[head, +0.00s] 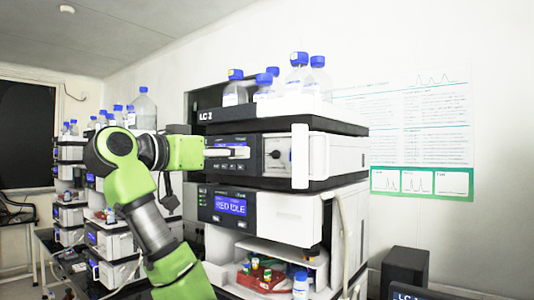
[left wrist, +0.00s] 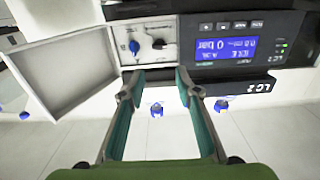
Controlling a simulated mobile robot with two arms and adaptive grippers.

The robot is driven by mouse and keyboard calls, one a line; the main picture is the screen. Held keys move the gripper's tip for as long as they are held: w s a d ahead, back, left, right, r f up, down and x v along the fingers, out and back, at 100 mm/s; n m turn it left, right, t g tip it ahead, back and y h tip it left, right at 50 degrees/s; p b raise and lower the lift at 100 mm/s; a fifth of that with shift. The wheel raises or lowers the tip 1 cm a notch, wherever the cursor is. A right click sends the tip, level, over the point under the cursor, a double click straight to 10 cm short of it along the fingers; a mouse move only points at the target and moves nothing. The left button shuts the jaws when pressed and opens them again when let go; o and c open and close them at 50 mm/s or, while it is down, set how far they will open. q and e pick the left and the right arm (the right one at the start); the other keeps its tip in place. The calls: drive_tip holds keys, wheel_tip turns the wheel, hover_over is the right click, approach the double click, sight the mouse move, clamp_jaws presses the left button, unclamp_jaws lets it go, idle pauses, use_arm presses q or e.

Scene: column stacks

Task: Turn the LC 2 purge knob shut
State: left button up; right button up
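The LC 2 stack stands in the head view, with its name on the top tray (head: 255,114). Its upper module has a lit blue display (left wrist: 225,48) and a recessed panel. In the left wrist view, which is upside down, the panel bears a blue knob (left wrist: 135,46) and a small black fitting (left wrist: 158,44) beside it. A white door (left wrist: 70,62) stands swung open beside the panel; it also shows in the head view (head: 300,157). My left gripper (left wrist: 156,78) is open and empty, its fingertips short of the panel. The right gripper is out of view.
Blue-capped bottles (head: 298,75) stand on the top tray. A lower module (head: 228,206) shows a lit display. A red tray (head: 262,280) with vials sits below. A hose hangs at the right side (head: 345,235). Similar stacks (head: 70,180) stand at the left.

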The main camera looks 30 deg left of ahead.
sight(275, 152)
use_arm(q)
drive_tip(key=w+p, duration=0.2)
drive_tip(key=w, duration=0.2)
drive_tip(key=w+p, duration=0.1)
drive_tip(key=w, duration=0.3)
drive_tip(key=w+d+p, duration=0.1)
drive_tip(key=w+p, duration=0.1)
drive_tip(key=w, duration=0.2)
drive_tip(key=shift+w+d+p, duration=0.1)
drive_tip(key=shift+w+p, duration=0.1)
drive_tip(key=shift+p, duration=0.15)
drive_tip(key=shift+w+f, duration=0.1)
drive_tip(key=shift+w, duration=0.45)
drive_tip(key=c, duration=0.8)
